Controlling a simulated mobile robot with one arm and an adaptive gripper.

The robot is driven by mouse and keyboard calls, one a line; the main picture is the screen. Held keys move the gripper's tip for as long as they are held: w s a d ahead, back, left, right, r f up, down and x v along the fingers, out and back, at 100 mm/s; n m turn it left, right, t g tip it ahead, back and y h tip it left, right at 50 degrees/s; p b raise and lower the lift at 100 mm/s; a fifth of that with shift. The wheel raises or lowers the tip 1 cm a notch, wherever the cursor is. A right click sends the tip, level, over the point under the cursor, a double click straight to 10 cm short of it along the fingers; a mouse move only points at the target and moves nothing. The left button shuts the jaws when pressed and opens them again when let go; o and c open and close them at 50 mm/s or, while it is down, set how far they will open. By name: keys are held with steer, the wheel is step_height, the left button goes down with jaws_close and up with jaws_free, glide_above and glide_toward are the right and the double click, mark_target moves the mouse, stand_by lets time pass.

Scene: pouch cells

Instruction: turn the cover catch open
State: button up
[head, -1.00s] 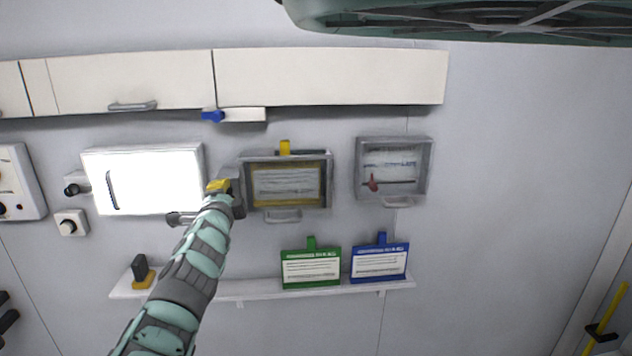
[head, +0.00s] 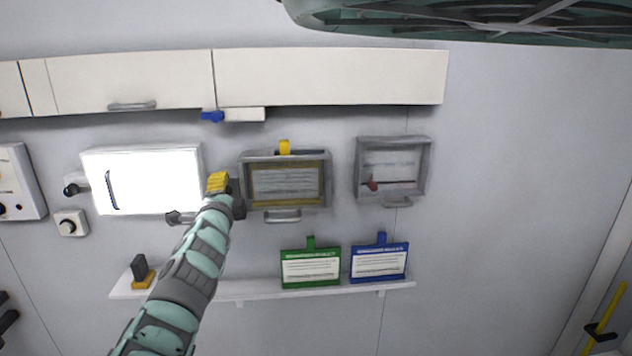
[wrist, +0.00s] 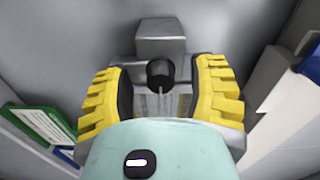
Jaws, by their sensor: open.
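The grey framed cover (head: 328,183) sits on the wall, with a yellow tab above it and a grey handle below. In the wrist view, a black round catch (wrist: 160,72) with a pale line shows in front of a grey block (wrist: 160,38). My gripper (head: 218,183) is at the cover's left edge in the head view and hides the catch there. In the wrist view my gripper (wrist: 161,90) is open, with one yellow-padded finger on each side of the catch. Gaps show between the fingers and the catch.
A second grey framed box (head: 429,170) with a red lever hangs to the right. A lit white panel (head: 150,180) is to the left. Cabinets (head: 330,77) run above. A shelf (head: 235,291) below holds green (head: 310,268) and blue (head: 379,263) cards.

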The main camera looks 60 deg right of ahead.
steer(key=shift+a, duration=0.15)
steer(key=v, duration=1.1)
steer(key=shift+s+a, duration=0.25)
steer(key=shift+s, duration=0.05)
stand_by(0.6)
